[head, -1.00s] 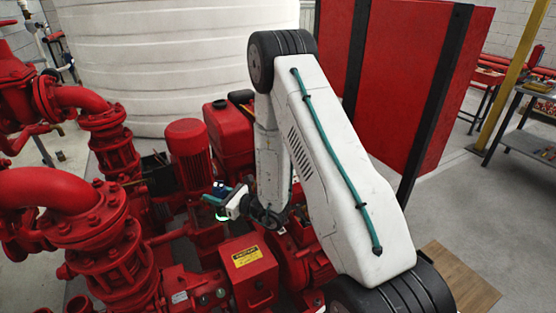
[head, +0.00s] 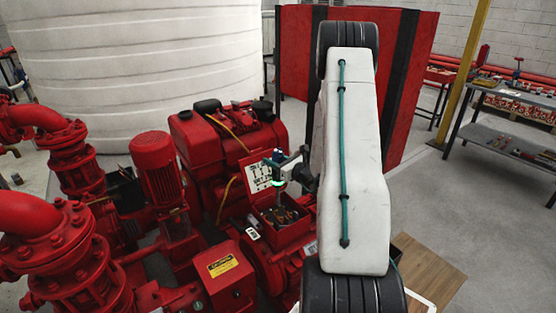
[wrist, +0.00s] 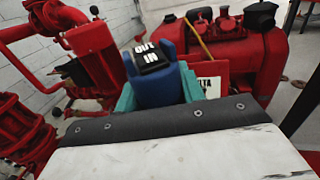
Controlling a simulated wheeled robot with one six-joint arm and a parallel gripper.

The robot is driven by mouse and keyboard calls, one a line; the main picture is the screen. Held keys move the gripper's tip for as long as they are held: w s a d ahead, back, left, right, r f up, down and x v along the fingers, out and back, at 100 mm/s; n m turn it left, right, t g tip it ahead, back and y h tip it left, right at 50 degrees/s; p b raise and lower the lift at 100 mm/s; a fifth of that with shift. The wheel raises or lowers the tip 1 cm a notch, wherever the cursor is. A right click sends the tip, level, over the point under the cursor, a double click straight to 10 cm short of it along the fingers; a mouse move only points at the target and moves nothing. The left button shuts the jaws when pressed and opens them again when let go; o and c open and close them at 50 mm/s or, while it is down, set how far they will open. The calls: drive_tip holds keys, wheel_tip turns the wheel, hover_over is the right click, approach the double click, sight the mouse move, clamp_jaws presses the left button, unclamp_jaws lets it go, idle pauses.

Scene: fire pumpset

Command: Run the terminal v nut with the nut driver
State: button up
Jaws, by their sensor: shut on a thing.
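My gripper (head: 277,170) is shut on the nut driver, a blue tool (wrist: 155,82) with a black top marked OUT and IN. The teal fingers close around its blue body in the wrist view. In the head view the gripper hangs above an open red terminal box (head: 300,232) on the pumpset, and a thin shaft seems to point down toward it. Several small brass-coloured parts show inside the box. I cannot tell which is the terminal v nut, nor whether the tool touches anything. The box's raised lid (head: 256,178) carries a white label.
A red motor (head: 158,165) and a red engine block (head: 205,140) stand behind and left of the box. A red box with a yellow label (head: 223,265) is in front. A steel workbench (head: 500,110) stands far right.

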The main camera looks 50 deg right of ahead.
drive_tip(key=shift+s+d+r, duration=0.1)
drive_tip(key=shift+s+d, duration=0.3)
drive_tip(key=shift+d, duration=0.25)
drive_tip(key=shift+s, duration=0.1)
drive_tip(key=shift+f, duration=4.85)
drive_tip(key=shift+r, duration=3.05)
